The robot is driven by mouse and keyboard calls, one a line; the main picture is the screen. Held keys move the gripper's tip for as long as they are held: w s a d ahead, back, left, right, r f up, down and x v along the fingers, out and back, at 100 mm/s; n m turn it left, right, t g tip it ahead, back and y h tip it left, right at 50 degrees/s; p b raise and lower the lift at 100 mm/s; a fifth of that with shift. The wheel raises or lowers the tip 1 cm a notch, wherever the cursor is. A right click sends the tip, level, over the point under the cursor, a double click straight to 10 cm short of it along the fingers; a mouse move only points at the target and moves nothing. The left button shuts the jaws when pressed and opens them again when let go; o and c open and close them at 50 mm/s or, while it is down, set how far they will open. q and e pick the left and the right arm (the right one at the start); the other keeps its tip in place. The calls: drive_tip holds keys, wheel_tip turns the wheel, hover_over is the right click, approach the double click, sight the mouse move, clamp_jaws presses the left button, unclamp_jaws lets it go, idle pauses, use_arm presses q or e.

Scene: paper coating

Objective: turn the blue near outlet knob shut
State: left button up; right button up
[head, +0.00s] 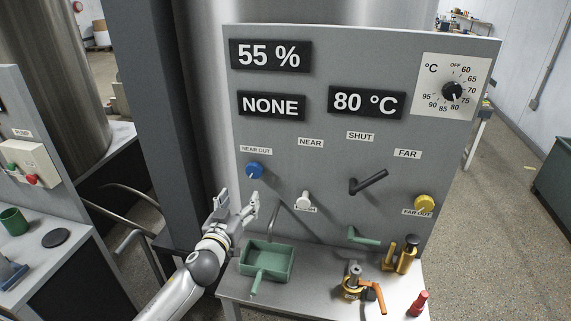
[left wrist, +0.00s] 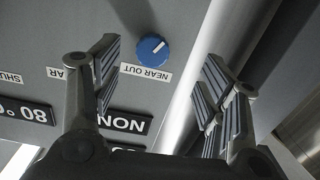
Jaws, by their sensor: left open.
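The blue near outlet knob (head: 255,170) sits on the left part of the grey panel (head: 320,70), just right of and below its "NEAR OUT" label. My left gripper (head: 236,202) is open and empty, below and a little left of the knob. In the left wrist view the blue knob (left wrist: 153,50) with a white pointer line shows beyond and between the spread fingers (left wrist: 165,95), not touched by them. The pointer line slants there toward the upper right. My right gripper is in neither view.
A white knob (head: 303,199), a dark lever (head: 369,182) and a yellow knob (head: 424,203) are further right on the panel. A green tray (head: 281,262), brass fittings (head: 405,256) and a red-topped item (head: 418,303) stand on the shelf below. A dark post rises left of the panel.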

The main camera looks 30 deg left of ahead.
sight(253, 173)
use_arm(q)
drive_tip(key=shift+t, duration=0.3)
drive_tip(key=x, duration=0.2)
drive_tip(key=r+p+x, duration=0.1)
drive_tip(key=x, duration=0.2)
drive_tip(key=r+p+x, duration=0.1)
drive_tip(key=x, duration=0.2)
drive_tip(key=shift+w+d, duration=0.2)
drive_tip(key=shift+w, duration=0.05)
drive_tip(key=shift+x, duration=1.25)
drive_tip(key=shift+f, duration=0.15)
drive_tip(key=c, duration=1)
